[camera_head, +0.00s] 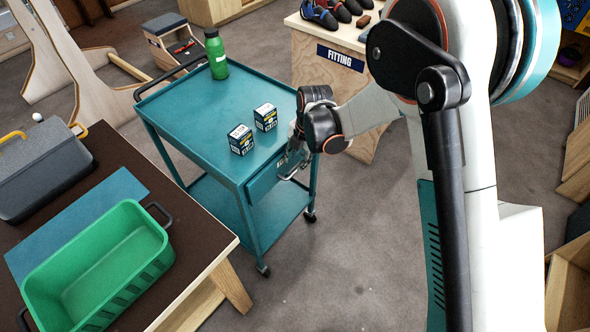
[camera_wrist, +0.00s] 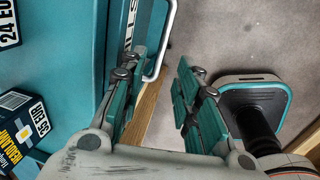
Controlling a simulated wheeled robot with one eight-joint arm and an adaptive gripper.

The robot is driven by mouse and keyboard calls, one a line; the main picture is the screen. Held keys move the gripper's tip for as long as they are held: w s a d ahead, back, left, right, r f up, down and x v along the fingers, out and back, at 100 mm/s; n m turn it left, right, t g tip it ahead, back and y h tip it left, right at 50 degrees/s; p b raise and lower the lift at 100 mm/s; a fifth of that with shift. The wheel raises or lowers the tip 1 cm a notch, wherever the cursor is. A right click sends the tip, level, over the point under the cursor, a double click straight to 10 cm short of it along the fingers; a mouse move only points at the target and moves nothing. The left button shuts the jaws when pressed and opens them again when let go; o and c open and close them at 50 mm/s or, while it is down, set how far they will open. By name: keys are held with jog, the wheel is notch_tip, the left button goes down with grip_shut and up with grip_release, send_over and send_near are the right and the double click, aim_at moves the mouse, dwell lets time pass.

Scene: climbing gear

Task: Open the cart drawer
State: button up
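The teal cart (camera_head: 190,100) stands in the middle of the head view. Its drawer (camera_head: 268,179) is under the top at the near right side; whether it sits fully closed is hard to tell. In the wrist view, the drawer front (camera_wrist: 116,25) carries lettering and a pale bar handle (camera_wrist: 166,42). My gripper (camera_head: 296,156) is at the drawer front, partly covering the handle. In the wrist view, my gripper (camera_wrist: 160,78) has its teal-padded fingers apart, with the handle's end between them, closer to the left finger. No grip on it shows.
Two small boxes (camera_head: 241,139) (camera_head: 265,117) and a green bottle (camera_head: 216,55) stand on the cart top. A brown table (camera_head: 120,152) with a green bin (camera_head: 98,268) is at left. The fitting counter (camera_head: 325,75) is behind. Floor right of the cart is clear.

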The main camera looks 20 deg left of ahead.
aim_at(295, 170)
jog(key=f, duration=0.1)
jog(key=f+b, duration=0.1)
jog(key=f, duration=0.1)
jog(key=a+f, duration=0.1)
jog(key=f, duration=0.1)
jog(key=shift+w+f, duration=0.2)
jog(key=shift+d, duration=0.1)
jog(key=shift+c, duration=0.6)
grip_shut()
